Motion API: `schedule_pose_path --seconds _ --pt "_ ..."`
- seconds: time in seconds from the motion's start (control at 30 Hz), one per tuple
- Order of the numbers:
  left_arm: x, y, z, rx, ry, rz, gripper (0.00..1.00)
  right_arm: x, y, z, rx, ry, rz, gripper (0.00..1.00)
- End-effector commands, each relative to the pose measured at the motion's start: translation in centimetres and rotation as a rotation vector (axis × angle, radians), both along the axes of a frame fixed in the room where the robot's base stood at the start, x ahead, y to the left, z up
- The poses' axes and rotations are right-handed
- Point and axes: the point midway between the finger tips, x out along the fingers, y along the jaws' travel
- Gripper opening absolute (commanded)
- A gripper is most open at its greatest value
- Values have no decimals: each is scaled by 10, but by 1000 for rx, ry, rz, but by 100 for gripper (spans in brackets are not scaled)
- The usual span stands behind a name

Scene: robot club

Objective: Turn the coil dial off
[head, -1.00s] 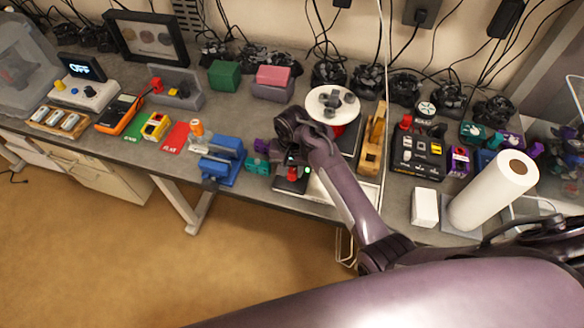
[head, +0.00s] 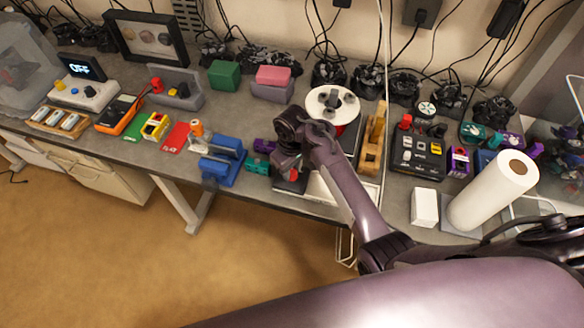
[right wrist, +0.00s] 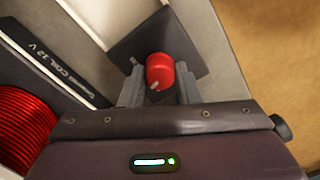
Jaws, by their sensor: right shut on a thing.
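The coil dial (right wrist: 160,73) is a red round knob with a pale pointer mark, on a dark square plate (right wrist: 130,46) in the right wrist view. My right gripper (right wrist: 160,88) has one finger on each side of the knob and is shut on it. A black strip beside it reads "COIL 12 V" (right wrist: 62,73). In the head view my right gripper (head: 288,162) is low at the bench's front edge, and a bit of the red dial (head: 294,174) shows beneath it. The pointer's exact setting cannot be told. My left gripper is not in view.
A red wire coil (right wrist: 25,125) lies left in the right wrist view. In the head view, a blue vise (head: 222,160) stands left of the gripper, a white-topped spool (head: 332,103) behind it, and a wooden plane (head: 374,140) to its right. The floor in front is clear.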

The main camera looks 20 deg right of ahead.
Motion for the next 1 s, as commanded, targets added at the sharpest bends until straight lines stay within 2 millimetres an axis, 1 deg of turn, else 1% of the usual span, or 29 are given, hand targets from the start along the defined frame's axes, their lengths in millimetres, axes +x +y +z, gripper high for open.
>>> schedule_pose_path --seconds 0.2,0.5,0.7,1.0 --pt "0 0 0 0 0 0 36 1 0 1 0 -1 198 7" --pt "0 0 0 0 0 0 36 1 -1 1 0 -1 413 7" --pt "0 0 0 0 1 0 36 0 -1 0 0 -1 500 7" --pt "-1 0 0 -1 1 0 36 0 0 0 0 -1 550 7"
